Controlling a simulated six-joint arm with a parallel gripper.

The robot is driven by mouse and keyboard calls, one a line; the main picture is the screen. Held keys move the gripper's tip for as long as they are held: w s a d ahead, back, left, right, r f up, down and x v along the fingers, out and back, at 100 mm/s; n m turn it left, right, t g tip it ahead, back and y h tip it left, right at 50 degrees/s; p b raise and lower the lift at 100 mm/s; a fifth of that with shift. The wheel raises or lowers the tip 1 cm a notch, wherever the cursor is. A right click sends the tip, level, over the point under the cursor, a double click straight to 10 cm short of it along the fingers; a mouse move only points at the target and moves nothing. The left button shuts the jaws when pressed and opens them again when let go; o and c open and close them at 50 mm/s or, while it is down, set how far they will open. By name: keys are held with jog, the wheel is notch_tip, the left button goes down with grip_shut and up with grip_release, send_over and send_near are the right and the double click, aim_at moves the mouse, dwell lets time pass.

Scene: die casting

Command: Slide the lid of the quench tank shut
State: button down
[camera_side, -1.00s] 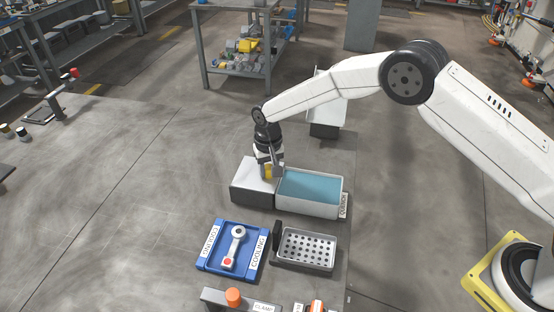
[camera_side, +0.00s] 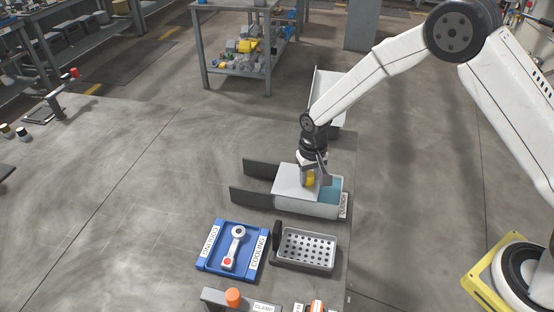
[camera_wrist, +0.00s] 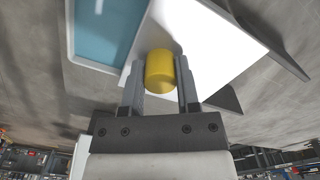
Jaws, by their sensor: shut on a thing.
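The quench tank (camera_side: 312,210) is a grey box with blue liquid, labelled at its right end. Its white lid (camera_side: 291,182) covers the left and middle part of the opening, and blue liquid shows at the right. My gripper (camera_side: 310,180) is shut on the yellow knob (camera_side: 310,179) on the lid. In the wrist view my gripper (camera_wrist: 160,80) has a finger on each side of the yellow knob (camera_wrist: 160,71), with the white lid (camera_wrist: 215,45) beneath and blue liquid (camera_wrist: 105,28) at the upper left.
Two dark rails (camera_side: 255,196) stick out left of the tank. In front are a blue cooling tray (camera_side: 212,262) with a metal part (camera_side: 236,245), a perforated grey tray (camera_side: 305,265) and an orange-knobbed clamp (camera_side: 233,297). The table's left side is mostly clear.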

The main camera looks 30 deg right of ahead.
jog(key=shift+s+d, duration=2.2)
jog(key=shift+c, duration=1.6)
grip_release()
notch_tip(320, 180, up, 8)
jog(key=shift+f, duration=0.1)
